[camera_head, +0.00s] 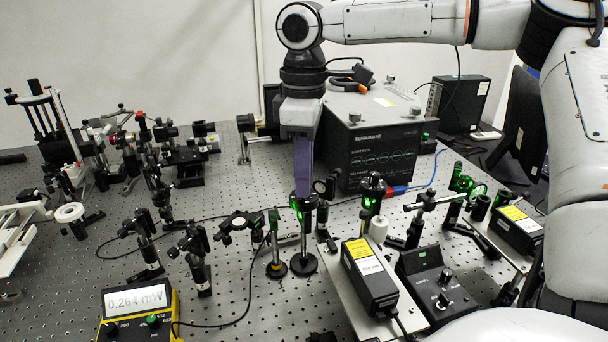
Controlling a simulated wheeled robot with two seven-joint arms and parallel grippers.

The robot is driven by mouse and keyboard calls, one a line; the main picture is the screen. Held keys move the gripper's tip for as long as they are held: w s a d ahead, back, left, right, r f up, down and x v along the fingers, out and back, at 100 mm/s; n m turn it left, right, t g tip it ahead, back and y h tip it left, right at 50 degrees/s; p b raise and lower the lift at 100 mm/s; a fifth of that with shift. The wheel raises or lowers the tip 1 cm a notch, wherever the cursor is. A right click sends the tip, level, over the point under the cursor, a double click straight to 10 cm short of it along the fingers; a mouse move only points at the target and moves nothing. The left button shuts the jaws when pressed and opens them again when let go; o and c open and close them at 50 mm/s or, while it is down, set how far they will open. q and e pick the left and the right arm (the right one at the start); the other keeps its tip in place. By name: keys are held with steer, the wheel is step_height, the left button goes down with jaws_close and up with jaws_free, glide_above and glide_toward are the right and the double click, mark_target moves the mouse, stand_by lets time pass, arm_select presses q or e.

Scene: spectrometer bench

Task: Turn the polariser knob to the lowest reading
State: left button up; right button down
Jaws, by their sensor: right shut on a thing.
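My right gripper (303,194) points straight down near the middle of the head view, its purple fingers shut on the top of a post-mounted optic, taken to be the polariser knob (303,204). The fingers hide most of the knob, so its angle cannot be read. Green light shows on the mount, which stands on a round black base (304,263). A yellow power meter (139,311) at the lower left shows a display that reads about 0.264 mW. I do not make out my left gripper in this view.
A second slim post (275,242) stands close left of the polariser. A black instrument box (376,150) is behind it. A yellow-labelled laser box (369,273) and a black controller (437,283) are at front right. Several optics crowd the left. Perforated table (75,262) is bare at front left.

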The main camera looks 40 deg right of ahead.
stand_by(0.4)
steer(key=c, duration=1.7)
jaws_free()
steer(key=shift+r, duration=0.1)
step_height(320, 180, up, 10)
steer(key=shift+r, duration=0.1)
